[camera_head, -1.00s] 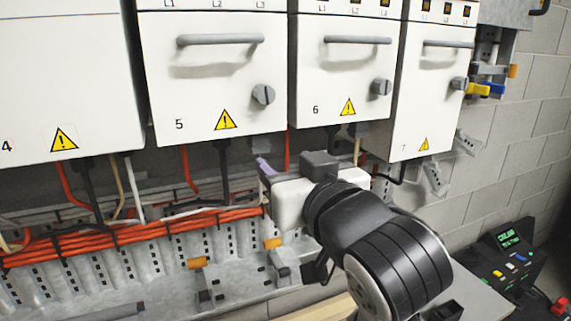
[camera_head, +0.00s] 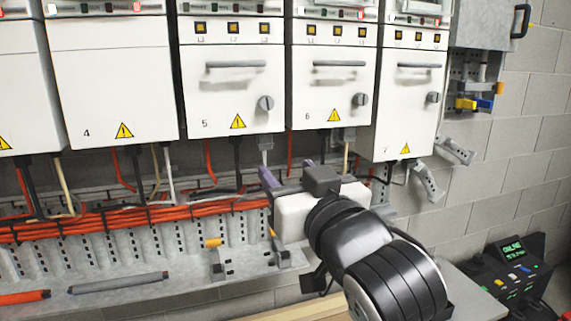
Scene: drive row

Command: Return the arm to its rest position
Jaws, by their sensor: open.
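My gripper (camera_head: 288,176) shows in the head view in front of the lower wall area, below drive boxes 5 and 6. Its two purple-grey fingers stand apart and point away from me, with nothing visible between them. The white gripper body and my black arm hide part of the cable tray and the shelf behind. The arm reaches up from the lower right and is bent.
Drive box 5 (camera_head: 225,90), box 6 (camera_head: 330,85) and box 7 (camera_head: 405,100) hang above the gripper. Orange cables (camera_head: 130,220) run along the tray at left. A control panel (camera_head: 515,265) stands at lower right.

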